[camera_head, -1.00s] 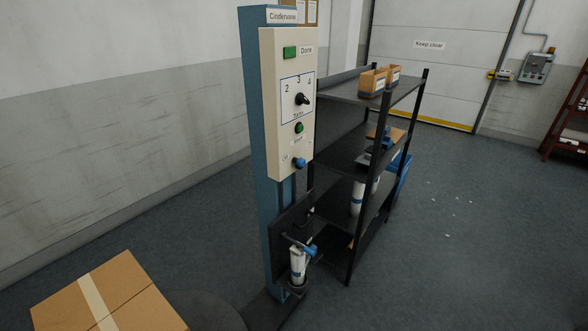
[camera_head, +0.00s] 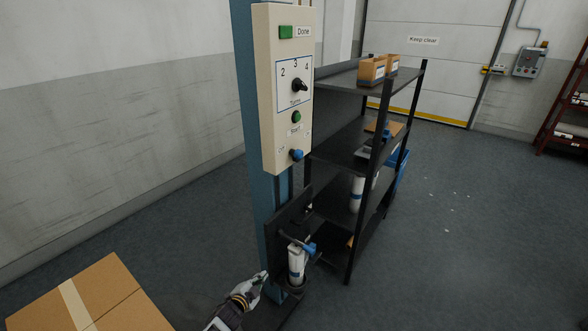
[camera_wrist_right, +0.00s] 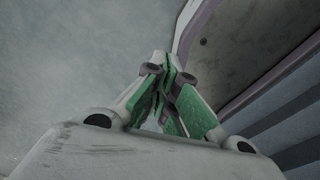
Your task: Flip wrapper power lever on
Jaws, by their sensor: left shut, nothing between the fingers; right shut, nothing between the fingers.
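The wrapper's cream control panel (camera_head: 266,100) stands on a blue column (camera_head: 246,100). It carries a green "Done" lamp, a black "Turns" dial (camera_head: 299,85) numbered 2 to 4, and a green start button (camera_head: 296,117). A blue-tipped lever (camera_head: 297,155) sits at the panel's bottom, between small labels I cannot read. My left gripper (camera_head: 261,277) is shut and empty, low at the column's foot, well below the panel and apart from the lever. My right gripper (camera_wrist_right: 165,75) shows only in the right wrist view, its green-padded fingers shut with nothing between them.
Below the panel, a bracket holds a white roll (camera_head: 296,263) with a blue handle (camera_head: 309,248) near my left gripper. A cardboard box (camera_head: 112,290) is at lower left. A black shelf rack (camera_head: 345,78) stands right of the column.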

